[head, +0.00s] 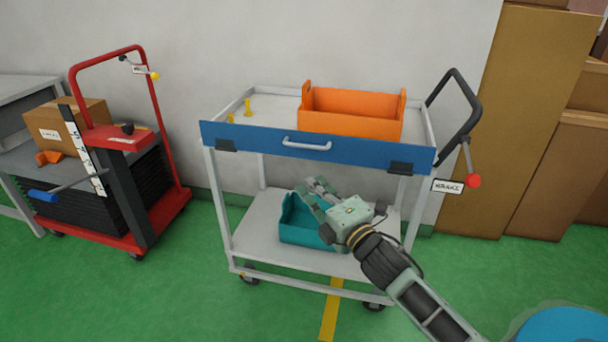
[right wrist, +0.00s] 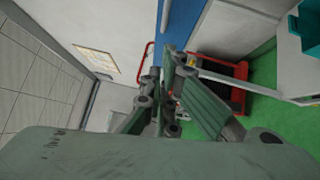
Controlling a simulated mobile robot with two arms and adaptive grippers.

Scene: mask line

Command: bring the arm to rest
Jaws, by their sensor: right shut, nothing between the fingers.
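My right gripper (head: 317,191) is in front of the trolley, below its blue front panel (head: 312,148). It is shut and empty. Its arm comes in from the lower right. In the head view the gripper overlaps a teal bin (head: 310,236) on the trolley's lower shelf; I cannot tell whether they touch. The gripper's fingers (right wrist: 168,85) also show in the right wrist view. My left gripper is not in view.
An orange bin (head: 350,112) and yellow pegs stand on the trolley's top. A brake lever with a red knob (head: 474,181) hangs at its right. A red lift cart (head: 128,140) stands left. Cardboard boxes (head: 480,130) stand right. Green floor in front is mostly clear.

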